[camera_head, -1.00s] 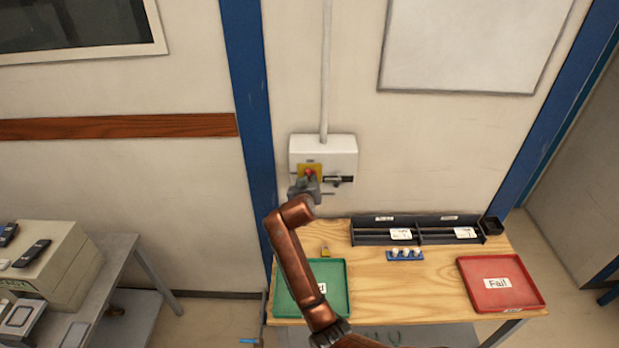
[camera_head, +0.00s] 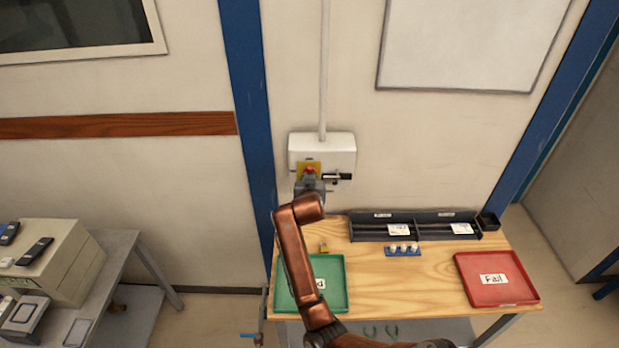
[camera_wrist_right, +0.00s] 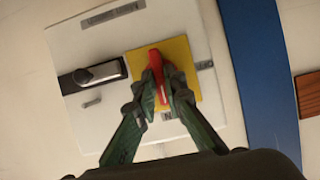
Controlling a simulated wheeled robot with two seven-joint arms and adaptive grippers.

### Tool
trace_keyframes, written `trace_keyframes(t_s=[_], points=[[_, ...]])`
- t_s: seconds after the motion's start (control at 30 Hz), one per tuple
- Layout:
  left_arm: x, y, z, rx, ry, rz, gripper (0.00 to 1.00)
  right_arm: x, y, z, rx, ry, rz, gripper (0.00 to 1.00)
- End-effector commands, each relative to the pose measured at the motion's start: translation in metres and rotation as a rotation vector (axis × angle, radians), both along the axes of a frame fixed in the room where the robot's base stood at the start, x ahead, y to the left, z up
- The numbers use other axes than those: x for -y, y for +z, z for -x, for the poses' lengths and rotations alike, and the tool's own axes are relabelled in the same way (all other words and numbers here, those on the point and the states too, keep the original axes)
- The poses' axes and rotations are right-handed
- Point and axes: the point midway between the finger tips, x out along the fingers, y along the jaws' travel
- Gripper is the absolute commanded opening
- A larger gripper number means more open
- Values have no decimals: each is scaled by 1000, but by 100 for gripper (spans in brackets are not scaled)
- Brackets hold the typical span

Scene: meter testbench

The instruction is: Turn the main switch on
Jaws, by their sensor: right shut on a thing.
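The main switch is a red rotary knob (camera_wrist_right: 157,78) on a yellow plate (camera_wrist_right: 185,58), on the white wall box (camera_head: 335,146). In the wrist view the knob stands nearly upright, leaning slightly. My right gripper (camera_wrist_right: 160,92) has its green-grey fingers closed on both sides of the knob. In the head view the same gripper (camera_head: 309,184) is in front of the box, and the top of the red knob (camera_head: 309,170) shows above it. The fingers hide part of the knob and of the plate's markings. My left gripper is in neither view.
A black handle (camera_wrist_right: 92,76) sits on the box beside the yellow plate. Below are a wooden bench (camera_head: 400,280), a green tray (camera_head: 338,304), a red tray (camera_head: 530,296) and a black rack (camera_head: 435,233). A blue post (camera_head: 248,100) stands left of the box.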

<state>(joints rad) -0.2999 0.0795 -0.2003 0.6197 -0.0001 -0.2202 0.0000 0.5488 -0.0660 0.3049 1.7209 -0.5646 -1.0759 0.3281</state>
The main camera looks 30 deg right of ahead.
Motion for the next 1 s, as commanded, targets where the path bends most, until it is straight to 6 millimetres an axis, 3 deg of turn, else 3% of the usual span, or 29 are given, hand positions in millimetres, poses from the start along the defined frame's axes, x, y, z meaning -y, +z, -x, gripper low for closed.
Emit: trace_keyframes(t_s=[0.07, 0.1, 0.33, 0.67, 1.0], points=[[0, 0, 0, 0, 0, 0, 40, 0, -1, 0, -1, -1, -3, 0], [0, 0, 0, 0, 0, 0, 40, 0, -1, 0, -1, 0, -2, 13], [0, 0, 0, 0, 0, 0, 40, 0, 0, 0, -1, 0, -1, 28], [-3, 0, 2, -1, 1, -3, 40, -3, 1, 3, 0, 1, 0, 28], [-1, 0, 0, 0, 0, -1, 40, -32, 24, 50, 3, 1, -4, 28]])
